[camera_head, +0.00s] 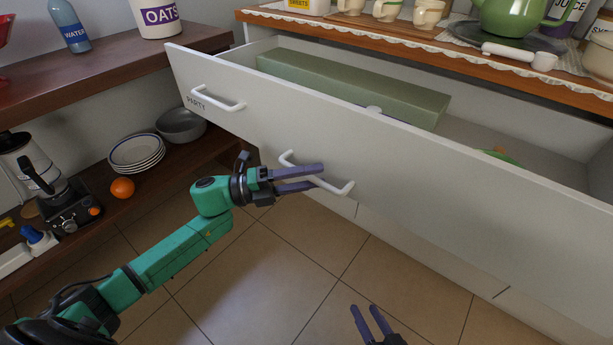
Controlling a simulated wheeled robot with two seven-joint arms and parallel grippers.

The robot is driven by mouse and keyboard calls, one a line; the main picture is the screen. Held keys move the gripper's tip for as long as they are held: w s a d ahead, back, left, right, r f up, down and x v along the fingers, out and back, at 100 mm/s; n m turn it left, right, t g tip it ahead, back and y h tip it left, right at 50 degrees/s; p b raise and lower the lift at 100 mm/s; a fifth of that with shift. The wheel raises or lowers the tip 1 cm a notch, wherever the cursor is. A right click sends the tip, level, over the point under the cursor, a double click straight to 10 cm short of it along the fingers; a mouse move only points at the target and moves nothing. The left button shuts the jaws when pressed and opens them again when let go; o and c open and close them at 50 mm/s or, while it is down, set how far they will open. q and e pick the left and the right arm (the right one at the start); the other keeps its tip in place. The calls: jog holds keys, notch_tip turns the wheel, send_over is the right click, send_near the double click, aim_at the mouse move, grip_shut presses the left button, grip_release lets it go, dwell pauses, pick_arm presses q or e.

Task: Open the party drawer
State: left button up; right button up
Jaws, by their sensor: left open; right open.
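The party drawer (420,165) stands pulled out, with its interior showing from above. Its white front carries the printed word PARTY and a white bar handle (217,101) at the left, and a second white bar handle (334,187) nearer the middle. My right gripper (367,308) is open and empty over the floor.
The wooden counter (400,40) above the drawer holds cups, a green teapot (512,15) and jars. At the left, shelves hold a blender (35,165), stacked plates (137,152), a bowl (181,125) and an orange (122,188). The tiled floor (270,265) below is clear.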

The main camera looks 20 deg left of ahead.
pick_arm(q)
jog(key=shift+a, duration=0.1)
jog(key=p+v, duration=0.2)
jog(key=v, duration=1.2)
jog(key=shift+a, duration=0.2)
jog(key=shift+s+f, duration=0.1)
